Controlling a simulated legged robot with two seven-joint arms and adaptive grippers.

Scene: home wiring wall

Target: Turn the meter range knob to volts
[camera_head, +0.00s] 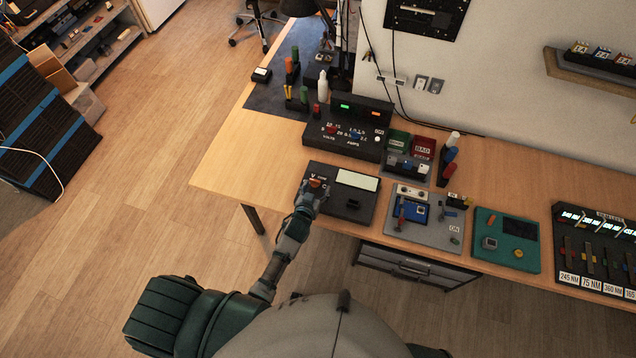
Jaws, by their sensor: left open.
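The meter (352,208) is a dark box on the front part of the wooden bench, with a pale blank display (357,180) at its upper right. Its orange-red range knob (316,183) is at the upper left of the face, with small white letters around it, one reading V. My left gripper (311,193) is open at the knob, its fingers just in front of and partly over it. I cannot tell whether they touch the knob. The knob's pointer direction is too small to read. My right gripper is not in view.
A power supply (345,140) with green and orange readouts stands behind the meter. Right of the meter lie a grey board (432,232) with a blue module and a green board (507,240). Bare bench (240,160) is free to the left.

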